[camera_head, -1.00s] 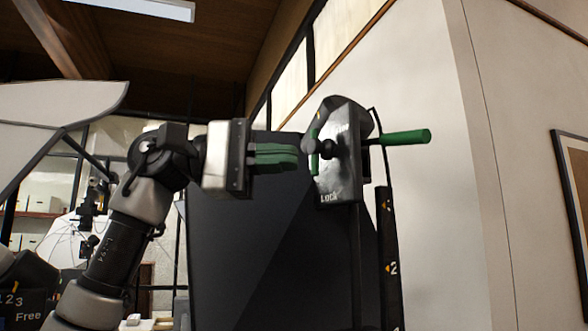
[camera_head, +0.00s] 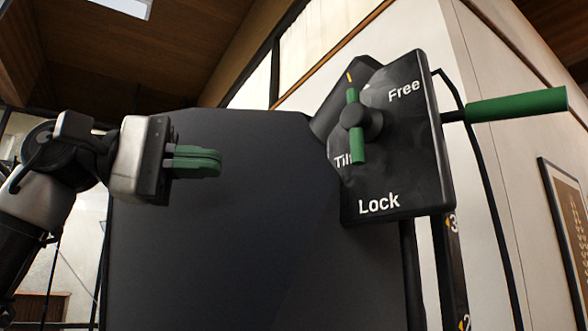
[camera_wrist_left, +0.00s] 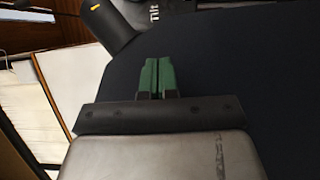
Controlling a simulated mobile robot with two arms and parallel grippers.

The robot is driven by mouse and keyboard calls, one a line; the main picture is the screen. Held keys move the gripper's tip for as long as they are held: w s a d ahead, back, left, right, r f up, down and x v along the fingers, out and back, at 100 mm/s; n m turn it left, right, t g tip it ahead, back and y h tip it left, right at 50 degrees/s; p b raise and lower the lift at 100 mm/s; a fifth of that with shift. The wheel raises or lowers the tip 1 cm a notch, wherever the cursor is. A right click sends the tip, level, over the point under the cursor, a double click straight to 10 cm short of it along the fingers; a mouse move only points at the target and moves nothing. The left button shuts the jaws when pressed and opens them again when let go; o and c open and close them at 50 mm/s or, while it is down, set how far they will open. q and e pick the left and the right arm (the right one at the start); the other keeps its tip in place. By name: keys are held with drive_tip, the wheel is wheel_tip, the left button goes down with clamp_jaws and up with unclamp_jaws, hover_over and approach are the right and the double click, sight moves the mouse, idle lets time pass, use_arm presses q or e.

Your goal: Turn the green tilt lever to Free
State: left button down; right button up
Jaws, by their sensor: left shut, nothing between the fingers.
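The green tilt lever (camera_head: 358,146) is a short bar on a dark round hub, standing nearly vertical on a black plate (camera_head: 420,180). The plate reads "Free" at upper right, "Lock" at the bottom and "Tilt" at left, partly covered by the lever. A yellow mark sits just above the lever's upper end. My left gripper (camera_head: 218,162) has green fingers, shut and empty, pointing right toward the lever with a clear gap. In the left wrist view its fingers (camera_wrist_left: 155,77) are together; the "Tilt" lettering shows at the top edge, but the lever is not clearly visible. My right gripper is out of view.
A large dark panel (camera_head: 250,240) stands behind the gripper and left of the plate. A green handle (camera_head: 515,104) sticks out to the right of the plate. A black cable hangs beside it. A wall and framed picture (camera_head: 565,240) are at right.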

use_arm(q)
drive_tip(key=s+d, duration=0.2)
drive_tip(key=p, duration=0.4)
approach(361, 129)
drive_tip(key=w+d+f, duration=0.2)
drive_tip(key=w+d, duration=0.1)
drive_tip(key=d, duration=0.3)
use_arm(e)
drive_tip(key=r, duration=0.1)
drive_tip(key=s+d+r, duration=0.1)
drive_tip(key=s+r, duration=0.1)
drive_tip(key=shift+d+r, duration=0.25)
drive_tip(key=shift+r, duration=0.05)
use_arm(q)
drive_tip(key=shift+w+a, duration=0.1)
drive_tip(key=shift+w, duration=0.1)
